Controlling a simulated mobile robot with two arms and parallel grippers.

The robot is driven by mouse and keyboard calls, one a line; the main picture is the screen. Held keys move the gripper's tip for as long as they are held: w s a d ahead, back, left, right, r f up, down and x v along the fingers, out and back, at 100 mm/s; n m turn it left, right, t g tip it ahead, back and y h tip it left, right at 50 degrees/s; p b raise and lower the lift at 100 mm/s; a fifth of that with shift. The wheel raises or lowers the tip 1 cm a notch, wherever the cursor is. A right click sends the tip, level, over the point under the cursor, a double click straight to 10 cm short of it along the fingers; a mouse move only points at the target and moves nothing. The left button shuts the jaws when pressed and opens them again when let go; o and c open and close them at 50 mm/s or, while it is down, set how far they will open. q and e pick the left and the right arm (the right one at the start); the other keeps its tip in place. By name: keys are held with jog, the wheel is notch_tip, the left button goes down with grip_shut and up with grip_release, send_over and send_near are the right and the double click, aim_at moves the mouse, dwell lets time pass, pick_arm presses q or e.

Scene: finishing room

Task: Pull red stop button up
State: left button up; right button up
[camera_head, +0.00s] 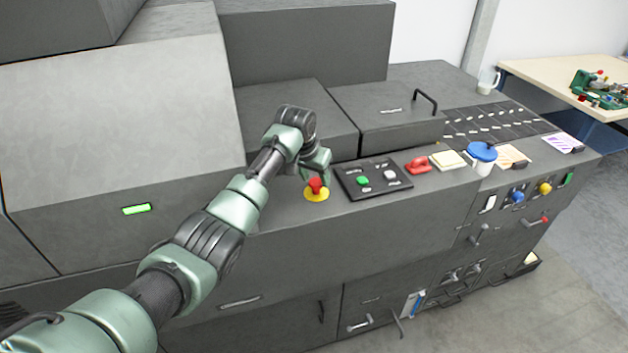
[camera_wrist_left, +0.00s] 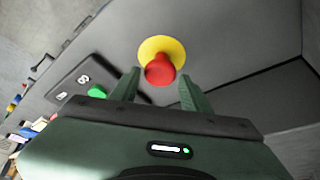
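The red stop button (camera_head: 316,184) sits on a yellow round base (camera_head: 317,196) on the grey machine's ledge. My left gripper (camera_head: 318,176) is right above it, pointing down, and partly covers it in the head view. In the left wrist view the red button (camera_wrist_left: 160,70) shows on its yellow disc (camera_wrist_left: 161,46), between the two green fingers of the left gripper (camera_wrist_left: 159,84). The fingers are spread apart with a gap to the button on both sides. Whether the fingertips are level with the button's head is hard to tell. My right gripper is not in view.
A black panel (camera_head: 350,178) with a green button (camera_head: 363,181) and a white button (camera_head: 390,175) lies just right of the stop button. Farther right on the ledge are a red object (camera_head: 417,165), a pale stack (camera_head: 448,160) and a blue-lidded cup (camera_head: 482,153).

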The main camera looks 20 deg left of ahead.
pick_arm(q)
jog(key=shift+o, duration=0.7)
jog(key=shift+r, duration=0.1)
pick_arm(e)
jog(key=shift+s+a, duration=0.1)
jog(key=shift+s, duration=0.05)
pick_arm(q)
jog(key=shift+s+r, duration=0.2)
jog(key=shift+r, duration=0.15)
jog(key=b+v, duration=0.2)
jog(key=v, duration=0.5)
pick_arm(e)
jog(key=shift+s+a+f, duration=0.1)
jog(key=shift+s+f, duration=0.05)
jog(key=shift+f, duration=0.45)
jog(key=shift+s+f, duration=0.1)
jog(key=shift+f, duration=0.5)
pick_arm(q)
jog(key=shift+f, duration=0.1)
